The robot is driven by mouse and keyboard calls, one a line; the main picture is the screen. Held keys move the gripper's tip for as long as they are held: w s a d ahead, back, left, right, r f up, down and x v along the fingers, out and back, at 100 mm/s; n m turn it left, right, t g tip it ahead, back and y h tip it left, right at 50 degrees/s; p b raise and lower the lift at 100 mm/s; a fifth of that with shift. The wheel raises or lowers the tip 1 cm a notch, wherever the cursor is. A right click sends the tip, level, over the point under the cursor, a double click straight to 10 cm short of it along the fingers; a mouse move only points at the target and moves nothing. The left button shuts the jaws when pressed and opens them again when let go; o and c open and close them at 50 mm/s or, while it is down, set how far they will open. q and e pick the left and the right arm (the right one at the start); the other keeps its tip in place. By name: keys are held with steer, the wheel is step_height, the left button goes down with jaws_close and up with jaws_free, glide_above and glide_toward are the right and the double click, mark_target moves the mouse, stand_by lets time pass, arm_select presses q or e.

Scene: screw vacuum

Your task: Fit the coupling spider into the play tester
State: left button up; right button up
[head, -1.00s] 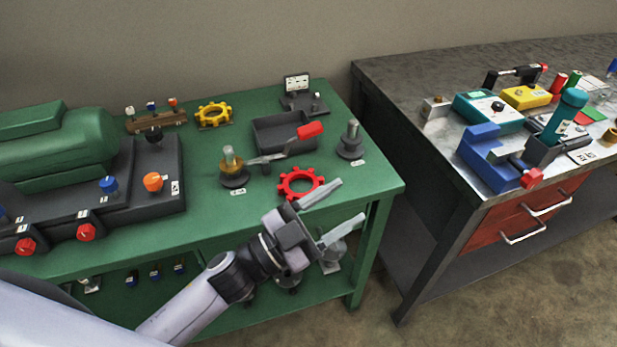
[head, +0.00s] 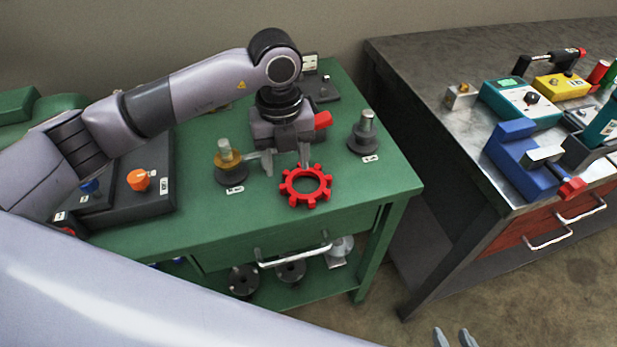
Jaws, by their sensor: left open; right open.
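The red toothed ring, which looks like the coupling spider (head: 289,190), lies flat on the green table near its front right. My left gripper (head: 286,168) points down just behind and left of it, with its fingers apart and nothing between them. One finger is close to the ring's back edge; I cannot tell if they touch. My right gripper (head: 454,336) shows only its fingertips at the bottom edge, apart and empty. A small dark stand (head: 322,92) at the back of the green table may be the play tester; my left arm partly hides it.
A post with a brass collar (head: 228,158) stands left of the ring, close to my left gripper. A bare post on a dark base (head: 366,133) stands behind right. A grey bench (head: 425,75) with coloured tools is at right. The green table's front right corner (head: 385,185) is clear.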

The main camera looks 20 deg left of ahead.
mark_target(285, 185)
arm_select(q)
steer(key=shift+w+a+f, duration=0.15)
steer(key=shift+a+f, duration=0.1)
steer(key=shift+a, duration=0.05)
step_height(285, 185, down, 6)
steer(key=shift+a+f+p, duration=0.1)
steer(key=shift+f+p, duration=0.05)
steer(key=shift+p, duration=0.4)
jaws_close()
